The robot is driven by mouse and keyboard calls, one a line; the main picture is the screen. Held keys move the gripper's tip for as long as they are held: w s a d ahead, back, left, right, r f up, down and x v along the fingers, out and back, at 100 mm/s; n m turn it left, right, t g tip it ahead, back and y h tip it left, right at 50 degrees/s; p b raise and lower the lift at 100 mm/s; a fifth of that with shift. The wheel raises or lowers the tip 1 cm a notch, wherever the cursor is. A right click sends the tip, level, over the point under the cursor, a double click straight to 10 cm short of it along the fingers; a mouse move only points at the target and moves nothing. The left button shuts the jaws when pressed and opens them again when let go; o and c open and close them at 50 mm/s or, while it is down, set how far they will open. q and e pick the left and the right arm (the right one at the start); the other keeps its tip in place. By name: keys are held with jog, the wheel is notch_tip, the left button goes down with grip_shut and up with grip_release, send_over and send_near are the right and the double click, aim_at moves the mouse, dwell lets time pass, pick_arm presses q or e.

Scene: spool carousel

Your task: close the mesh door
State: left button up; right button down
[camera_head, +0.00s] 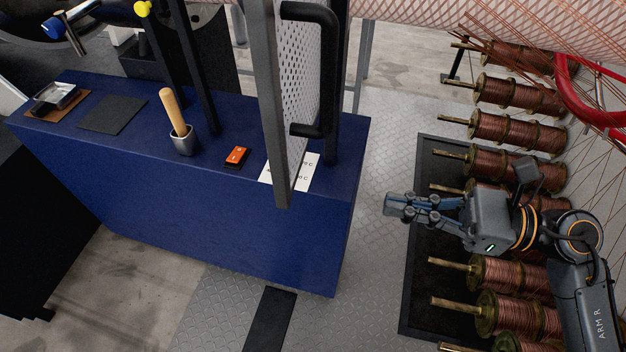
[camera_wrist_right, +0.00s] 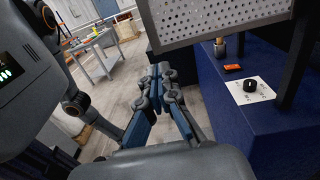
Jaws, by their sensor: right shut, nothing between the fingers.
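The mesh door (camera_head: 299,85) is a perforated light panel in a grey frame with a black bar handle (camera_head: 326,70) on its right side. It stands edge-on to the head view, over the right end of the blue cabinet, swung out from the black post. In the right wrist view the mesh door (camera_wrist_right: 210,18) crosses the top of the picture. My right gripper (camera_head: 392,205) is shut and empty, to the right of the cabinet and below the handle, apart from the door. It also shows in the right wrist view (camera_wrist_right: 158,72). My left gripper is out of view.
The blue cabinet (camera_head: 215,225) carries a wooden-handled tool in a cup (camera_head: 182,135), an orange object (camera_head: 237,157) and a white sheet (camera_head: 309,172). Several copper spools (camera_head: 500,165) stand at the right by my right arm. Plated floor between is clear.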

aim_at(291, 185)
jog(key=p+x, duration=0.2)
jog(key=x, duration=0.1)
jog(key=p+x, duration=0.2)
jog(key=x, duration=0.2)
jog(key=p+x, duration=0.1)
jog(key=x, duration=0.3)
jog(key=shift+w+a+r+p, duration=0.1)
jog(key=shift+r+p, duration=0.2)
jog(key=shift+p, duration=0.1)
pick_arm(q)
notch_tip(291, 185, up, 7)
pick_arm(e)
jog(key=shift+w+a+f, duration=0.15)
jog(key=shift+a+f, duration=0.1)
jog(key=shift+a, duration=0.45)
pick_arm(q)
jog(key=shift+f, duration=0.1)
